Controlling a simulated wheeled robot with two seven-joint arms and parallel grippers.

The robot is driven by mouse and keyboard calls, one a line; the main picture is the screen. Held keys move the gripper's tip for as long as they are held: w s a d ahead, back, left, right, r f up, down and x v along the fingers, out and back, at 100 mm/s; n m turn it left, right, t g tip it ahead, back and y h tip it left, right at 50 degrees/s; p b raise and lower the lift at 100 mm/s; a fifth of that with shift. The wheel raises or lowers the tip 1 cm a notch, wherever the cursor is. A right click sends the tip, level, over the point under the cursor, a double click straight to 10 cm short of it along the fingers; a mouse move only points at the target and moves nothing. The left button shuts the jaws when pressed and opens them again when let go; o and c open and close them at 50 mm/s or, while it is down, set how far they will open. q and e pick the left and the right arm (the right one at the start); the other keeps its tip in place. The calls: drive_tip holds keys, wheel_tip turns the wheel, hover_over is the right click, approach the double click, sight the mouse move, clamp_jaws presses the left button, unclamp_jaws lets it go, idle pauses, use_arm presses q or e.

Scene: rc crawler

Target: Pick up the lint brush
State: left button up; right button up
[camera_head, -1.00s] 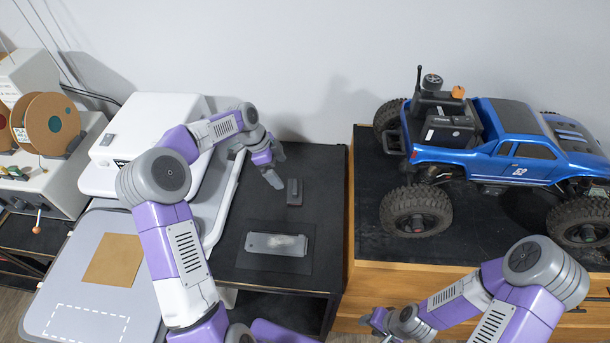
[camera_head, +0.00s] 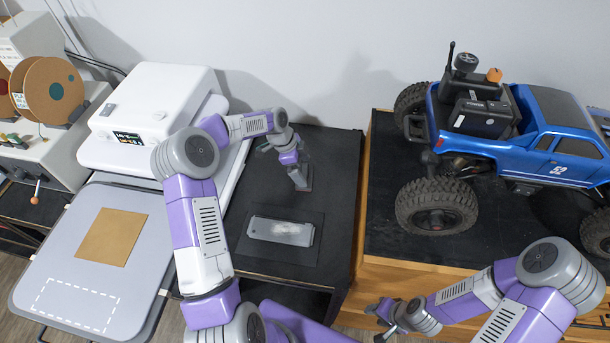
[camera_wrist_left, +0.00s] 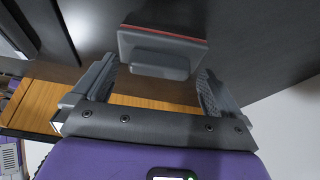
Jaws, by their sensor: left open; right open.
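The lint brush (camera_head: 307,177) is a small dark grey block with a red edge. It stands on the black table top in the head view, mostly hidden behind my left gripper (camera_head: 298,178). In the left wrist view the brush (camera_wrist_left: 162,48) shows its grey body and red strip, ahead of and between the two open fingers of my left gripper (camera_wrist_left: 157,78). Gaps show on both sides, and the fingers do not appear to touch it. My right gripper (camera_head: 382,322) is open and empty at the lower middle, away from the brush.
A grey flat piece (camera_head: 281,231) lies on a dark mat in front of the brush. A white heat press (camera_head: 150,100) stands to the left, with a grey platen (camera_head: 60,260). A blue crawler truck (camera_head: 500,150) stands on the right-hand cabinet.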

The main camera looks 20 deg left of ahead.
sight(303, 171)
use_arm(q)
drive_tip(key=shift+d+f, duration=0.2)
drive_tip(key=shift+f, duration=0.15)
drive_tip(key=shift+c, duration=0.2)
drive_tip(key=c, duration=1)
wheel_tip(303, 171, up, 10)
drive_tip(key=shift+r, duration=0.1)
drive_tip(key=shift+c, duration=0.2)
drive_tip(key=o, duration=0.5)
drive_tip(key=shift+c, duration=0.2)
drive_tip(key=c, duration=0.3)
